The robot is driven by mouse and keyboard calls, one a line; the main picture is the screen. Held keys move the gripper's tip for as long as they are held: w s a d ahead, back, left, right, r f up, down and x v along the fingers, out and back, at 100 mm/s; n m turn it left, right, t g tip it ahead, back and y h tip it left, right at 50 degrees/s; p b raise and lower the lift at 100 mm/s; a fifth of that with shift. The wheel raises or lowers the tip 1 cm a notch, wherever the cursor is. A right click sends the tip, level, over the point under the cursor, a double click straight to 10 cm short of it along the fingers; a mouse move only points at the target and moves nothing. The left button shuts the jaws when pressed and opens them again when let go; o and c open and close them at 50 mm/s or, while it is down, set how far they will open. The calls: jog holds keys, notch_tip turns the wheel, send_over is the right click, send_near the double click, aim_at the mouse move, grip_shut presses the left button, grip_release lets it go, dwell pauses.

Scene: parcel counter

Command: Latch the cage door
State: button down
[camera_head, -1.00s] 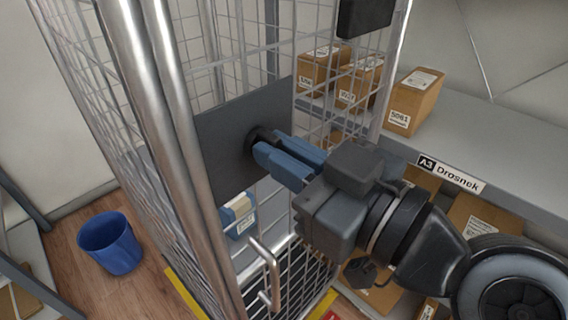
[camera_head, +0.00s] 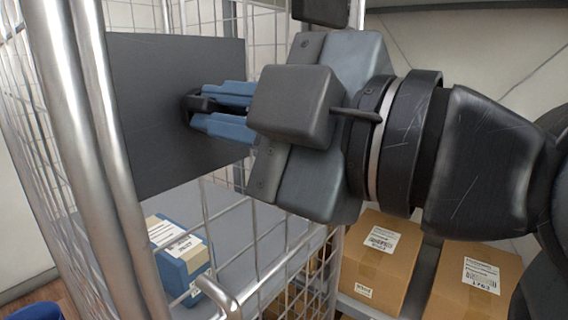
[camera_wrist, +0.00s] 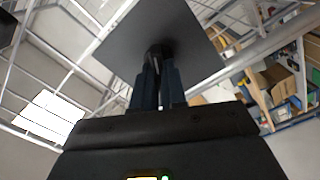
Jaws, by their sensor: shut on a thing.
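The cage door is silver wire mesh (camera_head: 276,225) with a flat dark grey plate (camera_head: 150,80) on it. A small black latch knob (camera_head: 192,104) stands out from the plate. My gripper (camera_head: 212,108) comes from the right, and its two blue fingers are closed on the knob. The wrist view also shows the fingers (camera_wrist: 158,75) meeting the black knob (camera_wrist: 158,50) in front of the plate (camera_wrist: 175,25). The fingers hide part of the knob, so its exact shape and whether the latch is engaged cannot be told.
Thick silver cage posts (camera_head: 75,120) stand at the left. A bent silver handle (camera_head: 222,295) shows low in front. A blue box with a white label (camera_head: 180,255) sits behind the mesh. Cardboard parcels (camera_head: 380,255) lie on shelving at the lower right.

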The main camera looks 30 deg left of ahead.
jog(key=n+b, duration=0.6)
jog(key=shift+a+f+b, duration=0.1)
jog(key=shift+f+b, duration=0.15)
jog(key=shift+b, duration=0.15)
jog(key=shift+r, duration=0.1)
jog(key=c, duration=1.2)
grip_release()
jog(key=shift+s+d, duration=0.2)
jog(key=shift+d, duration=1.75)
jog(key=shift+s+d, duration=0.15)
jog(key=shift+d, duration=1.8)
